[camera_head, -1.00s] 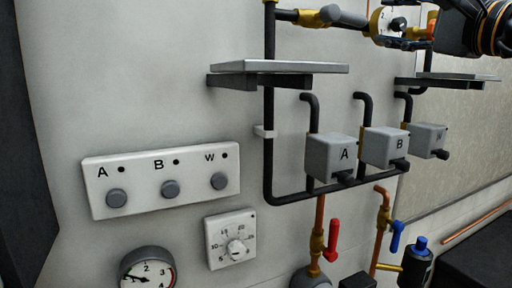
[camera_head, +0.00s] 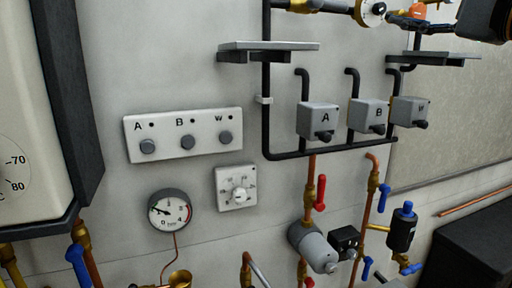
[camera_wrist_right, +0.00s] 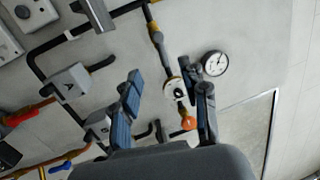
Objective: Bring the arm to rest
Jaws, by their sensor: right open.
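My right arm comes in at the top right corner of the head view. My right gripper (camera_wrist_right: 166,86) shows in the right wrist view with its two blue-grey fingers spread apart and nothing held between them. Behind the fingers, in that view, are a white dial fitting (camera_wrist_right: 174,90), an orange knob (camera_wrist_right: 188,122) and a round gauge (camera_wrist_right: 215,63) on the wall. I cannot tell how far the fingers are from them. My left gripper is not in view.
Black pipes with grey boxes A (camera_head: 319,120), B (camera_head: 369,115) and W (camera_head: 411,111) run along the wall. Two small shelves (camera_head: 268,46) jut out above. A button panel (camera_head: 184,134), thermostat (camera_head: 236,188), pressure gauge (camera_head: 170,211) and pump (camera_head: 311,247) are lower. A boiler (camera_head: 38,110) stands left.

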